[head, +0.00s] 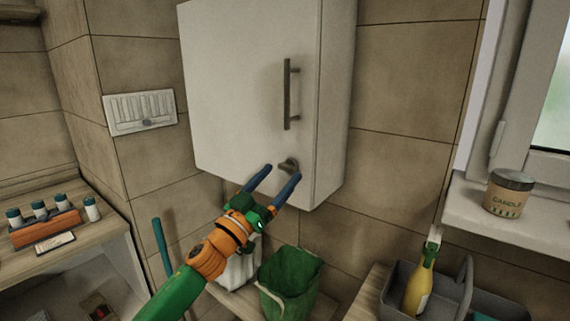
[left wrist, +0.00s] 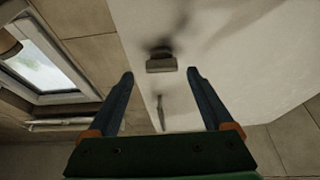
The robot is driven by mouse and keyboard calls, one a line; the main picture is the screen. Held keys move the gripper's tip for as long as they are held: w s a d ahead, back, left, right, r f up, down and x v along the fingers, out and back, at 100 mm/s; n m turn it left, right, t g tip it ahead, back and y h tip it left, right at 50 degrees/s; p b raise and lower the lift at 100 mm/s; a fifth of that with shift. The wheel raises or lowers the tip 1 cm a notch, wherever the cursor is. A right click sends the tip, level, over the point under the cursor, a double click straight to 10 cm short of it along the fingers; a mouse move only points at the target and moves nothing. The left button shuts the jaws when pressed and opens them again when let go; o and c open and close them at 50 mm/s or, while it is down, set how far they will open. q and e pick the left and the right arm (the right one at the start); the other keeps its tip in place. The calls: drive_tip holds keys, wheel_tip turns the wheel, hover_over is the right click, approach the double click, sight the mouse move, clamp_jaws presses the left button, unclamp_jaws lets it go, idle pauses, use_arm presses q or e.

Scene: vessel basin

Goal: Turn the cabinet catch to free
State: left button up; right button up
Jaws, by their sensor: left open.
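The white wall cabinet (head: 245,80) hangs on the tiled wall, its door closed, with a long vertical bar handle (head: 288,94). The cabinet catch (head: 289,166) is a small dark knob low on the door, below the handle. My left gripper (head: 279,174) is open, its two blue fingers pointing up at the catch, one to each side of it in the head view. In the left wrist view the catch (left wrist: 161,62) shows ahead, between and beyond the fingertips (left wrist: 160,74). I cannot tell whether the fingers touch it. My right gripper is not in view.
A green bin (head: 290,278) stands below the cabinet. A grey caddy (head: 450,295) with a yellow bottle (head: 418,283) is at lower right. A candle jar (head: 508,192) sits on the windowsill. A wooden rack of small bottles (head: 45,228) stands on the left counter. A vent (head: 140,112) is on the wall.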

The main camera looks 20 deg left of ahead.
sight(295, 165)
use_arm(q)
drive_tip(key=shift+x, duration=0.85)
drive_tip(key=shift+w+d+r, duration=0.1)
drive_tip(key=shift+w+d, duration=0.1)
drive_tip(key=shift+w, duration=0.05)
drive_tip(key=shift+w+a, duration=0.2)
drive_tip(key=shift+w, duration=0.2)
drive_tip(key=shift+s, duration=0.1)
drive_tip(key=c, duration=0.3)
clamp_jaws()
